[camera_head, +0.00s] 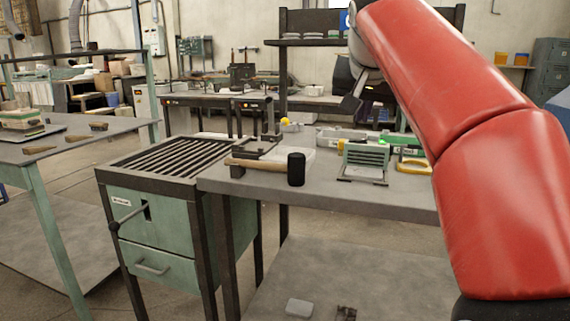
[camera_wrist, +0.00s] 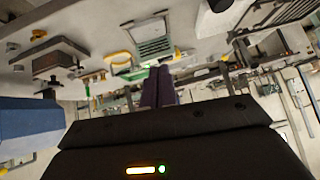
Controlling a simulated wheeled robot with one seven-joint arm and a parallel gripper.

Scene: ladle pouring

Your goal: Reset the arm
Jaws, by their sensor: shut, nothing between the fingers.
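My red arm reaches in from the right of the head view. My gripper (camera_head: 351,104) is dark and hangs at the arm's far end, raised above the back of the grey workbench. In the wrist view, my gripper's fingers (camera_wrist: 158,88) are together with nothing between them. Part of the bench behind the arm is hidden in the head view.
The workbench (camera_head: 330,195) holds a black-headed mallet (camera_head: 296,169), a small green rack (camera_head: 365,163) and a yellow-handled tool (camera_head: 413,167). A green cabinet with a slatted top (camera_head: 165,158) stands at left. The wrist view shows the bench upside down.

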